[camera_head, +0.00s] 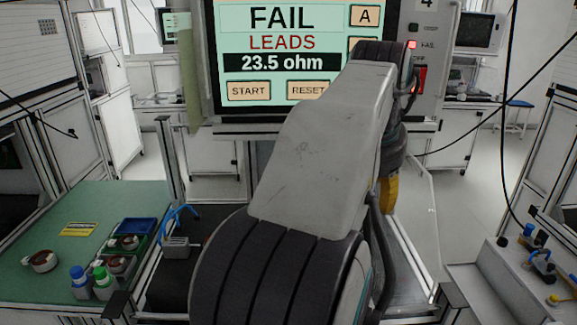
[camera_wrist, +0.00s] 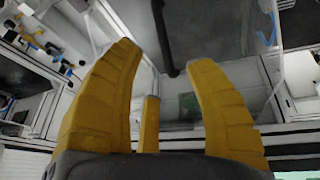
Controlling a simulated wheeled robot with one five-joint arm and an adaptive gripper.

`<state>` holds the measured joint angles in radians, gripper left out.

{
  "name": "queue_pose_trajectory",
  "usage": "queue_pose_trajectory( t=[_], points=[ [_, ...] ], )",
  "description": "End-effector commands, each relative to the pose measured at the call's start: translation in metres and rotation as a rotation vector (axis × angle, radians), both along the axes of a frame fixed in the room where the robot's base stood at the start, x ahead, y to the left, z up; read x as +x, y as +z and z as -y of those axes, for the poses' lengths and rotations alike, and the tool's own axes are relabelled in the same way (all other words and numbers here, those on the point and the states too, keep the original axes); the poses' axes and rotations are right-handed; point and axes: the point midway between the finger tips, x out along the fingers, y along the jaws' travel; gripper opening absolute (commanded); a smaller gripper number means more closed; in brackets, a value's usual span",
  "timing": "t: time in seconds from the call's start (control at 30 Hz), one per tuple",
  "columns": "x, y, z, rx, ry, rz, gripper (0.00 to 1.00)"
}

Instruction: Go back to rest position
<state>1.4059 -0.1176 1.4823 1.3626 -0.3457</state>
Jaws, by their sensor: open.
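My gripper (camera_wrist: 160,75) shows in the wrist view with its yellow fingers spread apart and nothing between them. In the head view my arm reaches forward and up toward the test station, and a bit of the yellow gripper (camera_head: 389,192) shows below the wrist, mostly hidden by the arm. The test screen (camera_head: 284,48) reads FAIL, LEADS, 23.5 ohm, with START and RESET buttons; my arm covers part of its right side.
A green work table (camera_head: 60,225) at left holds a stator (camera_head: 41,261), bottles with blue and green caps, and bins (camera_head: 136,226). A grey fixture with blue leads (camera_head: 178,245) stands beside it. A white bench (camera_head: 500,290) with small parts is at right. A red switch (camera_head: 421,79) is beside the screen.

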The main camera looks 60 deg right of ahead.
Motion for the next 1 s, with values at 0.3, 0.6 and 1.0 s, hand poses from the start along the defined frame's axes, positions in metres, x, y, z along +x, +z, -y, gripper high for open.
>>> queue_pose_trajectory(
  t=[0.3,0.6,1.0],
  points=[
    [0.000,0.000,0.000,0.000,-0.003,0.001,0.49],
    [0.004,-0.008,0.023,-0.073,-0.152,0.088,0.49],
    [0.025,-0.119,-0.034,0.081,-0.201,0.107,0.49]
  ],
)
